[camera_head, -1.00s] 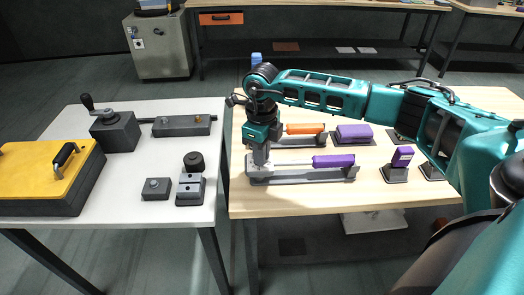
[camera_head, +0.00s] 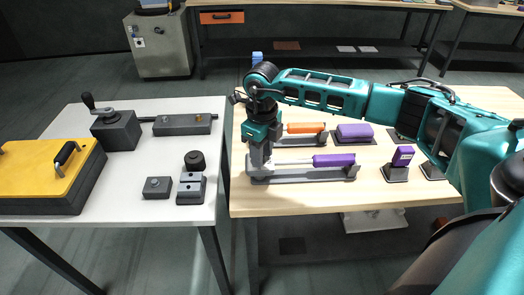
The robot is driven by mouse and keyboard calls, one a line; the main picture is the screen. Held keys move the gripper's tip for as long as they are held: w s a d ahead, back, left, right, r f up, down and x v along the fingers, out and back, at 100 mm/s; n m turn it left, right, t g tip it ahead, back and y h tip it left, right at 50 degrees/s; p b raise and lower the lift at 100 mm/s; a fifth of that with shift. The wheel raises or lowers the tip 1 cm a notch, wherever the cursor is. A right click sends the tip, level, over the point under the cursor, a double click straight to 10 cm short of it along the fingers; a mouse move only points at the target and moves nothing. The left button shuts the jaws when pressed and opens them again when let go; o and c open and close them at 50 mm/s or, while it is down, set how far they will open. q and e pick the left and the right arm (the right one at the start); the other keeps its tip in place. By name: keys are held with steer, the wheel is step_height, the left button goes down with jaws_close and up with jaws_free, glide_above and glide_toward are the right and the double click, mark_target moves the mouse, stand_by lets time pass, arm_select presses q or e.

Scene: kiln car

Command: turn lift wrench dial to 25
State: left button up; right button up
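A wrench with a purple handle (camera_head: 334,160) lies along a grey cradle (camera_head: 310,176) near the front left of the wooden table. A second tool with an orange handle (camera_head: 305,128) lies in a holder behind it. I cannot tell from the picture which of these is the lift wrench, and no dial numbers can be read. My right gripper (camera_head: 261,163) points down at the left end of the purple-handled wrench. Its fingers are too small and dark to tell whether they grip it. My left gripper is not in view.
A purple block (camera_head: 354,132) and an upright purple item (camera_head: 402,156) stand to the right on the wooden table (camera_head: 300,202). The white table (camera_head: 110,190) at left holds a crank box (camera_head: 116,131), a yellow-topped box (camera_head: 38,170) and small grey fixtures. A gap separates the tables.

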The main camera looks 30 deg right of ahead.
step_height(320, 180, up, 13)
stand_by(0.7)
steer(key=shift+f, duration=0.1)
stand_by(0.5)
